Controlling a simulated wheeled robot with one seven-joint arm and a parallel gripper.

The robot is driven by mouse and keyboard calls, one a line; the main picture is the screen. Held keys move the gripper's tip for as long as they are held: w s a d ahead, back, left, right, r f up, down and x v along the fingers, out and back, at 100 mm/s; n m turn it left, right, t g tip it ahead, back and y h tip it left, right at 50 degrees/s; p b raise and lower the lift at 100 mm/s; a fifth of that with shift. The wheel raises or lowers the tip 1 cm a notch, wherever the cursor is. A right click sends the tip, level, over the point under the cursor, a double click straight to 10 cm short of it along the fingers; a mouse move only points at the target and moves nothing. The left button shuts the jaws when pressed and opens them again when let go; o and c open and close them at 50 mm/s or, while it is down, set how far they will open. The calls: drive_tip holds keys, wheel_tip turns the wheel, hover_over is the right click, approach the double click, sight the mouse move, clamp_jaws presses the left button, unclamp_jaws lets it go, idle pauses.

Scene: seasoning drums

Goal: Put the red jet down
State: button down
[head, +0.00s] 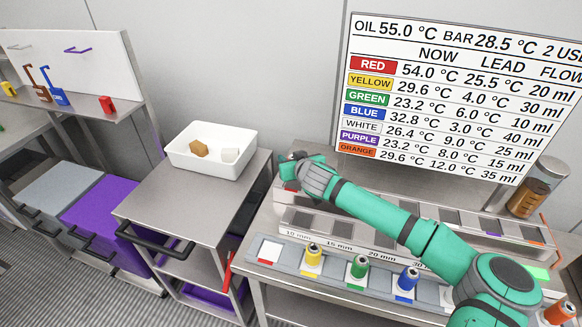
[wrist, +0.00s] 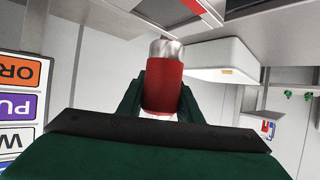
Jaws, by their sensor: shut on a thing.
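My gripper (head: 289,166) is above the left end of the steel bench in the head view. In the wrist view my gripper (wrist: 160,88) is shut on the red jet (wrist: 164,88), a red cylinder with a silver metal end, between its two green fingers. In the head view I cannot make out the red jet at the gripper. On the grey jet strip (head: 333,273), the red-marked white pad (head: 269,251) at the left end is bare. The yellow jet (head: 313,254), green jet (head: 358,267) and blue jet (head: 406,280) stand on pads to its right.
A rack (head: 350,242) marked in millimetres runs behind the strip, under my arm. An orange jet (head: 559,312) stands at the right. A white tray (head: 212,150) with two lumps sits on the steel cart (head: 185,200). The wall board (head: 455,90) hangs behind.

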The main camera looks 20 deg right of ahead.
drive_tip(key=shift+w+d+f, duration=0.45)
drive_tip(key=shift+w+f, duration=0.05)
drive_tip(key=shift+f, duration=0.2)
drive_tip(key=f, duration=0.3)
drive_tip(key=shift+w, duration=0.25)
drive_tip(key=shift+s+d+f, duration=0.15)
drive_tip(key=shift+d, duration=0.05)
drive_tip(key=shift+a, duration=0.2)
drive_tip(key=c, duration=1.3)
unclamp_jaws()
drive_tip(key=shift+a, duration=0.2)
drive_tip(key=shift+o, duration=0.2)
drive_tip(key=shift+d, duration=0.1)
drive_tip(key=shift+s+d+r, duration=0.1)
drive_tip(key=shift+s+r, duration=0.1)
drive_tip(key=shift+s, duration=0.2)
drive_tip(key=v, duration=1.1)
